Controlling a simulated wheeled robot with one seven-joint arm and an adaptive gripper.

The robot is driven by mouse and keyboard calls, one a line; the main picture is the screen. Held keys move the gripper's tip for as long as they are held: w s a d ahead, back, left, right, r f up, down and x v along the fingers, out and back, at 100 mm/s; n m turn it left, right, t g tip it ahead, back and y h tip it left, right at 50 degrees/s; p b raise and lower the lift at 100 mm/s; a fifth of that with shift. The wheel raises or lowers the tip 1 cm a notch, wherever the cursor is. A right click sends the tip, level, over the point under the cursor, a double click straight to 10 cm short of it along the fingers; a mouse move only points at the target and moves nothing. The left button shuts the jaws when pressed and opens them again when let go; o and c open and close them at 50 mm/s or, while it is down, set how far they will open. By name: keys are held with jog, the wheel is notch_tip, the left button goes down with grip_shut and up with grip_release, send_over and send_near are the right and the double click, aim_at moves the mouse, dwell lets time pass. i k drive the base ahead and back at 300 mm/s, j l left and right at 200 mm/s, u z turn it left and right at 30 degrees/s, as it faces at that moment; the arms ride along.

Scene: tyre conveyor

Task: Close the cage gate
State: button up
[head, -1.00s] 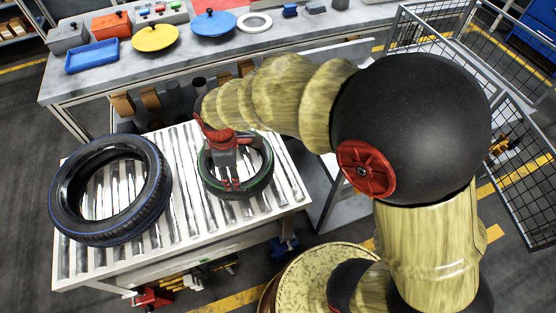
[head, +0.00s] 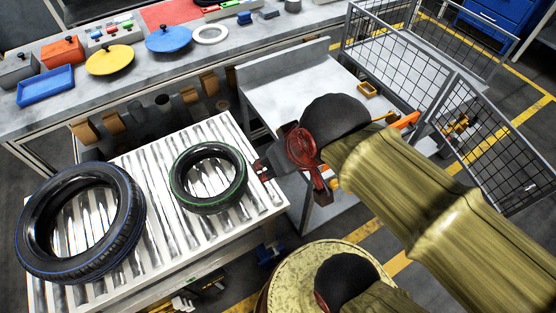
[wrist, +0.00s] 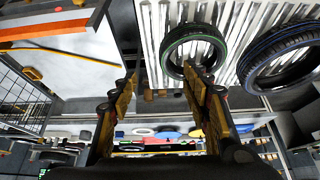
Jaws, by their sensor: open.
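The wire-mesh cage (head: 352,28) stands at the right in the head view. Its gate (head: 492,150) is a mesh panel standing open, swung out toward the lower right. Part of the cage mesh also shows at the left edge of the wrist view (wrist: 22,100). My gripper (head: 262,170) is beside the right edge of the roller conveyor, just right of the green-striped tyre and well left of the gate. In the wrist view its fingers (wrist: 160,78) are spread apart with nothing between them.
A green-striped tyre (head: 177,187) and a larger blue-striped tyre (head: 128,205) lie on the roller conveyor (head: 130,160). A grey table (head: 290,100) stands between conveyor and cage, with orange tools (head: 408,120) at its right. A bench (head: 125,75) with coloured lids runs behind.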

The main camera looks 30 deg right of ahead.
aim_at(533, 151)
jog(key=z, duration=2.65)
jog(key=i+l+u, duration=0.1)
jog(key=l+u, duration=0.6)
jog(key=j, duration=0.05)
